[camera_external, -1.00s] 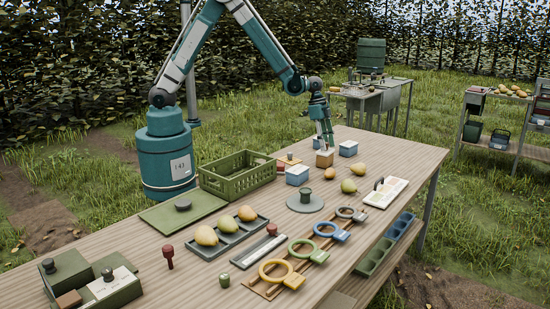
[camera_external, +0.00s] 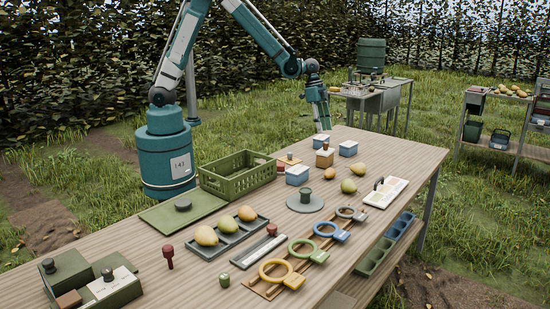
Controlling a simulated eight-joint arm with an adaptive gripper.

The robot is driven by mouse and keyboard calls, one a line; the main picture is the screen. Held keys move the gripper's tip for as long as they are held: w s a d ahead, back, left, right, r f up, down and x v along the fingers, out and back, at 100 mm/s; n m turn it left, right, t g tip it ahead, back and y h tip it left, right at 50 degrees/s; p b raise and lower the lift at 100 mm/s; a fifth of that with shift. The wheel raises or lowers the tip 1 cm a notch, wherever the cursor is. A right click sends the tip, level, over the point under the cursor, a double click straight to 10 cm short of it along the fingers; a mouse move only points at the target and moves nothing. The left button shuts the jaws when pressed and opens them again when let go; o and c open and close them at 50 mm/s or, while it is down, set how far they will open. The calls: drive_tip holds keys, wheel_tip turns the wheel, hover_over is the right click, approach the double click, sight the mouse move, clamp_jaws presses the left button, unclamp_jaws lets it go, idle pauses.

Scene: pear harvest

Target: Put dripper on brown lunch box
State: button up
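The brown lunch box (camera_external: 324,160) stands toward the far end of the table, with a pale lid. A small reddish-brown piece (camera_external: 325,146), which looks like the dripper, rests upright on the lid. My gripper (camera_external: 322,127) hangs above and slightly behind the box, pointing down, clear of the piece. Its fingers look apart with nothing between them, though they are small in this view.
A green crate (camera_external: 237,174), a grey-green disc with a knob (camera_external: 305,203), loose pears (camera_external: 348,186) and a pale tray (camera_external: 385,192) are nearby. Colored rings (camera_external: 275,270) lie in front.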

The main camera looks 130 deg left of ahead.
drive_tip(key=shift+v, duration=1.8)
drive_tip(key=s+d+r+t, duration=0.1)
drive_tip(key=d+r, duration=0.4)
drive_tip(key=d, duration=0.5)
drive_tip(key=s+d+r, duration=0.2)
drive_tip(key=d+r, duration=0.4)
drive_tip(key=d, duration=0.3)
drive_tip(key=s+d+r+t, duration=0.1)
drive_tip(key=d+r, duration=0.4)
drive_tip(key=d, duration=0.5)
drive_tip(key=s+d+r+t, duration=0.1)
drive_tip(key=s+d+t, duration=0.1)
drive_tip(key=s+d, duration=1.4)
drive_tip(key=shift+d+r+m, duration=0.3)
drive_tip(key=shift+d+r, duration=0.1)
drive_tip(key=shift+d, duration=1.95)
